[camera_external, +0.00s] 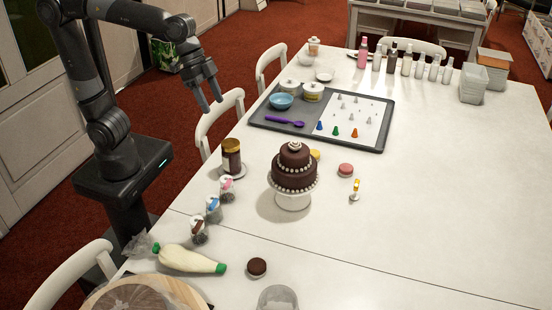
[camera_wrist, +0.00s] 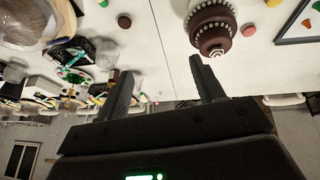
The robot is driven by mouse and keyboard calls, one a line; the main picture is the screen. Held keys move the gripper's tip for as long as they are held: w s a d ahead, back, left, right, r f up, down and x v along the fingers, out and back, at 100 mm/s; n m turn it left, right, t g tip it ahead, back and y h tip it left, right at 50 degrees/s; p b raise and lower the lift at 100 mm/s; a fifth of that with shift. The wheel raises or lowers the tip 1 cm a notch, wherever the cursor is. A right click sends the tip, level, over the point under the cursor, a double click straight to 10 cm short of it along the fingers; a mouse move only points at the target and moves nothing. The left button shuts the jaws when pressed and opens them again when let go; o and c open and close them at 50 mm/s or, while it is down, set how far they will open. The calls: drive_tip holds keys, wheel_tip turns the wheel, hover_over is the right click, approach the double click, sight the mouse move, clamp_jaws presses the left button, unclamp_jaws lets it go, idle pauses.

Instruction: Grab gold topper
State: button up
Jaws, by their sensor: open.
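A small gold-yellow upright piece with a pale foot, which looks like the gold topper (camera_external: 356,187), stands on the white table right of the chocolate cake. I cannot pick it out with certainty in the wrist view. The two-tier chocolate cake (camera_external: 294,174) with white beading stands on a white stand (camera_external: 293,199); it also shows in the wrist view (camera_wrist: 212,38), upside down.
A pink macaron (camera_external: 346,170) lies just behind the topper. A dark tray (camera_external: 262,123) with bowls, a purple spoon and piping tips is farther back. Jars and a piping bag (camera_external: 188,260) line the left side. The table right of the topper is clear.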

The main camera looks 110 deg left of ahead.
drive_tip(key=w+a+f, duration=0.1)
drive_tip(key=w+a, duration=0.2)
drive_tip(key=w, duration=0.4)
drive_tip(key=w+a+f, duration=0.2)
drive_tip(key=w+a, duration=0.1)
drive_tip(key=w, duration=0.5)
drive_tip(key=n+h, duration=0.1)
drive_tip(key=h, duration=0.1)
hover_over(357, 185)
drive_tip(key=s+a, duration=0.4)
drive_tip(key=s, duration=0.1)
wheel_tip(357, 185, down, 24)
drive_tip(key=r, duration=0.1)
drive_tip(key=shift+a+x, duration=0.15)
drive_tip(key=shift+x, duration=2.7)
drive_tip(key=shift+a+x, duration=0.1)
drive_tip(key=shift+x, duration=2.7)
drive_tip(key=shift+w, duration=0.1)
drive_tip(key=shift+c, duration=0.5)
drive_tip(key=c, duration=0.9)
